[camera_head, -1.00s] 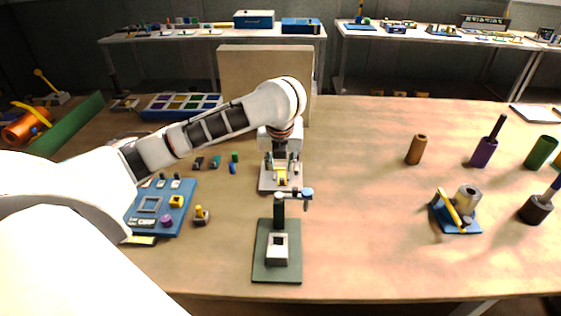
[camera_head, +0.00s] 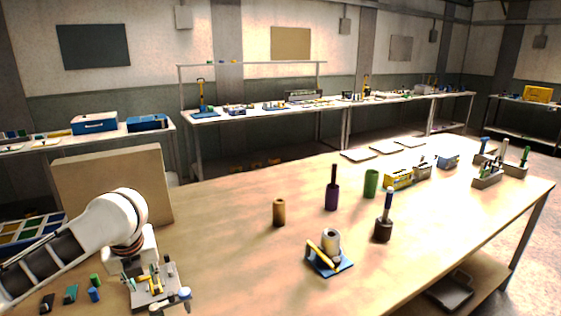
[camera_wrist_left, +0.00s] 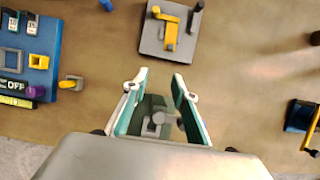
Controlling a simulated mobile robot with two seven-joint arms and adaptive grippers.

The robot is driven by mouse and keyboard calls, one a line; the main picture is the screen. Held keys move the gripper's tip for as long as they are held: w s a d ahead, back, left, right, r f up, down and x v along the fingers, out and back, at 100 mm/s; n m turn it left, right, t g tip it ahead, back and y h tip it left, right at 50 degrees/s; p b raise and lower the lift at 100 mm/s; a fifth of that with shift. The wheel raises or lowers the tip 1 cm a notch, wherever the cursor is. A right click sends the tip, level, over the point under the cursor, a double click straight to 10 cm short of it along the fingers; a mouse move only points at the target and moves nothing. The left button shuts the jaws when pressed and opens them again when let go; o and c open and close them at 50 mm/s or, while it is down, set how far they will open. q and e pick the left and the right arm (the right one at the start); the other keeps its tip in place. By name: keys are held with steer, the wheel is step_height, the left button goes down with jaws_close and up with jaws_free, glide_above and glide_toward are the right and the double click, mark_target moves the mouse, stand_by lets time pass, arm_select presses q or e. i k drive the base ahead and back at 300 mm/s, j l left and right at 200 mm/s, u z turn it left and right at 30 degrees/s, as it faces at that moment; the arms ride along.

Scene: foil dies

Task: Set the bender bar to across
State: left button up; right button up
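A small blue base (camera_head: 343,266) carries a grey cylinder (camera_head: 331,240) and a slanting yellow bar (camera_head: 322,254), which looks like the bender bar. The base shows partly at the right edge of the left wrist view (camera_wrist_left: 298,117). A grey plate (camera_head: 172,272) with another yellow part (camera_wrist_left: 171,36) lies left of it. My left gripper (camera_wrist_left: 160,82) is open and empty, pointing down near this plate and well left of the blue base. In the left wrist view a green-based press (camera_wrist_left: 152,105) shows between and below its fingers. My right gripper is not in view.
A tan panel (camera_head: 112,190) stands at the left. The table between grey plate and blue base is clear.

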mark_target(167, 259)
steer(key=k, duration=0.9)
